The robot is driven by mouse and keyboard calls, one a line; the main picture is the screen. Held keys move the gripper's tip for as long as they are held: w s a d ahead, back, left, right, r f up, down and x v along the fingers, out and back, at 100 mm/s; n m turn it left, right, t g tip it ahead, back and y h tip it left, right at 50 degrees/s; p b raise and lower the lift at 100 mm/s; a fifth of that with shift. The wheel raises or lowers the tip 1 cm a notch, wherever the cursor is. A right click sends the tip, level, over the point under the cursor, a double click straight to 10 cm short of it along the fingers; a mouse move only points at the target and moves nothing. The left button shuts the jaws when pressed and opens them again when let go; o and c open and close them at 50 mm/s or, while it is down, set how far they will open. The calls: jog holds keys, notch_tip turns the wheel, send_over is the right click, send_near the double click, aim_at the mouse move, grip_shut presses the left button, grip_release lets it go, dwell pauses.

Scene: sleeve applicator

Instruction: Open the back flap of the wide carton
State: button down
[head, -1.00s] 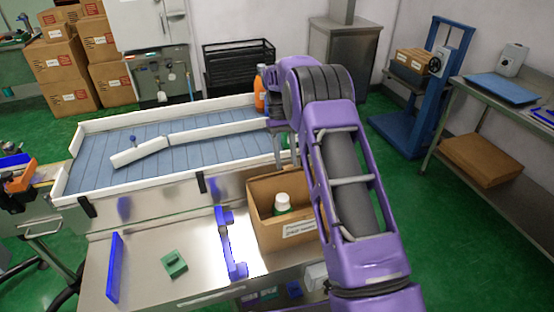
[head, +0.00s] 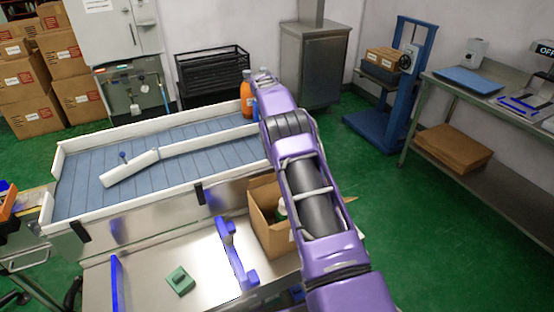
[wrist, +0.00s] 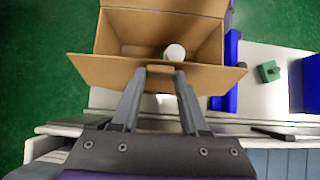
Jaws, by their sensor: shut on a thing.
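The wide carton (head: 268,235) stands on the steel table, partly covered by my arm in the head view. In the wrist view the carton (wrist: 112,35) is open at the top. A white-capped bottle (wrist: 174,53) stands inside, with another rounded thing beside it. The carton's flap nearest the wrist camera (wrist: 100,70) leans outward from the rim. My gripper (wrist: 160,71) has its fingertips at the middle of this flap's edge, shut on it. In the head view my gripper is hidden behind my arm.
A blue-slatted conveyor (head: 90,185) with white rails lies behind the table. A blue bracket (head: 234,255) is just left of the carton, and a green block (head: 180,280) lies further left.

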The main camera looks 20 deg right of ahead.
dwell(0.6)
jog(key=shift+c, duration=2)
grip_release()
jog(key=shift+a, duration=0.15)
